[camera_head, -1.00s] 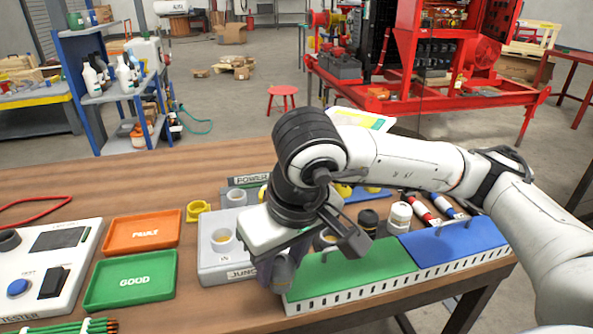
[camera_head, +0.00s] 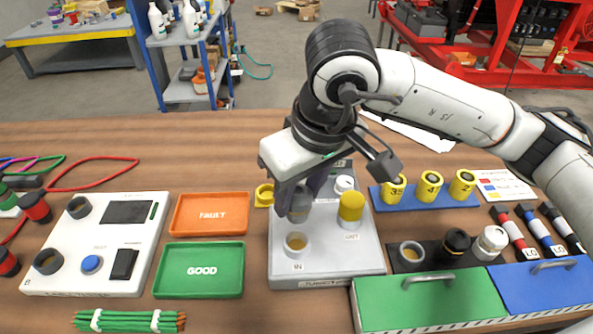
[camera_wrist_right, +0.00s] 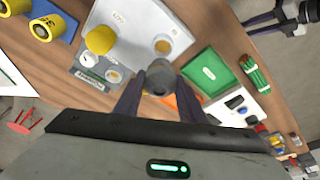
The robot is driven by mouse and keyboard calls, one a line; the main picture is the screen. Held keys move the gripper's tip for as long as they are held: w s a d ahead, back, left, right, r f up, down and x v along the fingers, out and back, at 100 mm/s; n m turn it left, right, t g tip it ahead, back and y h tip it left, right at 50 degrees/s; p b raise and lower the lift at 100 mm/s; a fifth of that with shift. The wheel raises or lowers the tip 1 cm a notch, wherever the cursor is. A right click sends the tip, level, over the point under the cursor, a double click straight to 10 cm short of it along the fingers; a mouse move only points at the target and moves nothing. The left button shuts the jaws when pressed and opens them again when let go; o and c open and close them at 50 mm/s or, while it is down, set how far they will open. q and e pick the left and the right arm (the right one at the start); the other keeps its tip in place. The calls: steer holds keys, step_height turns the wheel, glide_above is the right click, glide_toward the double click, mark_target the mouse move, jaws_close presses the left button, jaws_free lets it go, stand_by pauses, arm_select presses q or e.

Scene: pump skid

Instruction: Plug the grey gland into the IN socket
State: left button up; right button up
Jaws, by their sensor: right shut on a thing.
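The junction box (camera_head: 335,262) is a light grey block in the middle of the table. Its IN socket (camera_head: 297,243) is an empty ring at the front left, labelled IN. A yellow gland (camera_head: 351,207) stands in the socket to its right. My right gripper (camera_head: 300,200) is shut on the grey gland (camera_head: 298,211), held above the box, behind the IN socket in the head view. In the wrist view the grey gland (camera_wrist_right: 158,77) sits between both fingertips, apart from the sockets. My left gripper (camera_wrist_right: 265,22) shows at the upper right of the wrist view, fingers apart.
An orange FAULT tray (camera_head: 210,214) and a green GOOD tray (camera_head: 199,270) lie left of the box. A white tester (camera_head: 95,245) stands further left. A green-lidded bin (camera_head: 428,300) is at the front right. A blue rack (camera_head: 425,195) holds yellow glands.

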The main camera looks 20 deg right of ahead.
steer(key=shift+a+f, duration=0.1)
steer(key=shift+a, duration=0.05)
steer(key=shift+f+b, duration=0.25)
steer(key=shift+b, duration=0.05)
steer(key=shift+f+b, duration=0.3)
steer(key=shift+f, duration=0.35)
step_height(320, 180, down, 2)
steer(key=shift+f+b, duration=0.25)
steer(key=shift+b, duration=0.35)
steer(key=shift+f, duration=0.65)
steer(key=shift+r, duration=0.15)
arm_select(q)
steer(key=shift+s+d+f, duration=0.1)
steer(key=shift+d+f, duration=0.05)
steer(key=shift+f, duration=0.45)
steer(key=shift+s+d+f, duration=0.1)
steer(key=shift+f, duration=0.5)
steer(key=shift+f, duration=0.15)
steer(key=shift+s+f+b, duration=0.1)
steer(key=shift+f+b, duration=0.35)
steer(key=shift+b, duration=0.2)
